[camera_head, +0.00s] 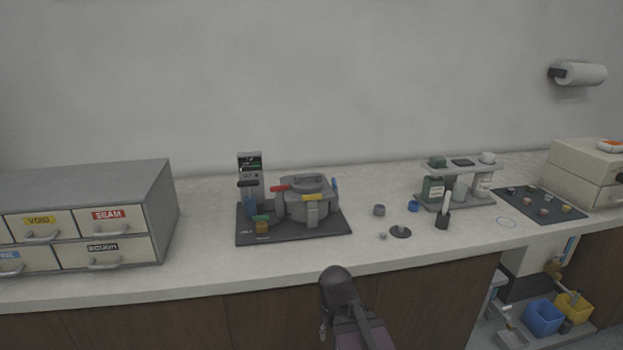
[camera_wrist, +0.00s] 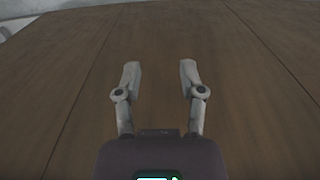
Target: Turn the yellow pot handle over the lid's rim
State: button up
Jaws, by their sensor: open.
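The mounting press (camera_head: 308,203) stands on a dark base plate (camera_head: 290,236) on the counter, left of the middle in the head view. Its round grey pot has a lid (camera_head: 305,184) on top. The yellow handle (camera_head: 314,197) is at the pot's front, near the lid's rim. My gripper (camera_wrist: 158,75) is open and empty in the wrist view, facing the brown cabinet front. It is below the counter edge, well apart from the press.
A drawer cabinet (camera_head: 168,205) stands left of the press. Small parts, including a grey cup (camera_head: 379,210) and a dark disc (camera_head: 400,231), lie to the right. A rack (camera_head: 458,183) and a dark mat (camera_head: 541,204) are farther right. The counter's front strip (camera_head: 200,276) is clear.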

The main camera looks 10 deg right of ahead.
notch_tip(320, 180, up, 23)
jog(key=w+p, duration=0.2)
jog(key=p, duration=2)
notch_tip(320, 180, up, 17)
jog(key=n+p, duration=1.7)
send_over(312, 198)
jog(key=shift+w+n, duration=0.35)
jog(key=shift+n, duration=0.15)
jog(key=shift+f+b, duration=0.15)
jog(key=shift+b, duration=0.15)
notch_tip(312, 198, down, 14)
jog(key=b, duration=1.3)
jog(key=shift+r, duration=0.25)
jog(key=shift+b, duration=0.3)
